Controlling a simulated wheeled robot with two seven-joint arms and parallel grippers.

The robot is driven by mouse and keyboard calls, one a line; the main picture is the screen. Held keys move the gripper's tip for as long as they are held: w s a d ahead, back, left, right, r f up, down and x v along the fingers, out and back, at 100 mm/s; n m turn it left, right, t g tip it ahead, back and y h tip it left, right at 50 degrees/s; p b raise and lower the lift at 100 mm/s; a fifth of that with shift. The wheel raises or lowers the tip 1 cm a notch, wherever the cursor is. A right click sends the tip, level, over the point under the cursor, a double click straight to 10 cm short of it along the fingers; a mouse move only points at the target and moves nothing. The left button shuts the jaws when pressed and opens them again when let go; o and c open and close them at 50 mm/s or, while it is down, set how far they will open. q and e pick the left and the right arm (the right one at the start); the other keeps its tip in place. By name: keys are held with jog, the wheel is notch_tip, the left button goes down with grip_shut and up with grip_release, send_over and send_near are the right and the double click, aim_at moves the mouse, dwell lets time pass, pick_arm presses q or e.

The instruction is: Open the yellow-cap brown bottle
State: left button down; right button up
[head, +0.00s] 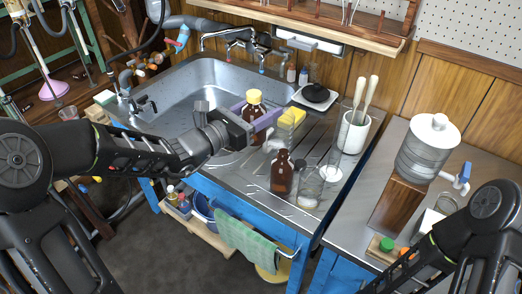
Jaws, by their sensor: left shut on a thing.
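The brown bottle (257,138) with the yellow cap (253,97) is upright at the right edge of the sink. My left gripper (256,116) reaches in from the left and is shut around the bottle below its cap. The purple parts at the gripper cross the bottle's upper body and hide some of it. The yellow cap is on the bottle's top. I cannot tell whether the bottle's base touches the counter. My right arm shows at the lower right, but its gripper is out of the picture.
A second brown bottle (282,173), without a yellow cap, stands in front on the drainboard beside clear glassware (310,185). A yellow sponge (293,116) is behind. A white holder (353,134) and a white-lidded tank (429,150) stand right. The metal sink (190,85) is left.

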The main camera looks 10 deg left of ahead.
aim_at(266, 142)
pick_arm(q)
notch_tip(266, 142, down, 8)
jog(key=shift+f+b, duration=0.1)
jog(key=shift+b, duration=0.4)
jog(key=shift+f+b, duration=0.35)
jog(key=shift+f, duration=1.6)
jog(key=shift+f, duration=0.2)
jog(key=c, duration=0.6)
grip_release()
jog(key=shift+o, duration=0.2)
jog(key=shift+r, duration=0.15)
jog(key=shift+s+a, duration=0.1)
jog(key=v, duration=1.1)
jog(key=shift+s+a, duration=0.2)
jog(key=shift+s, duration=0.15)
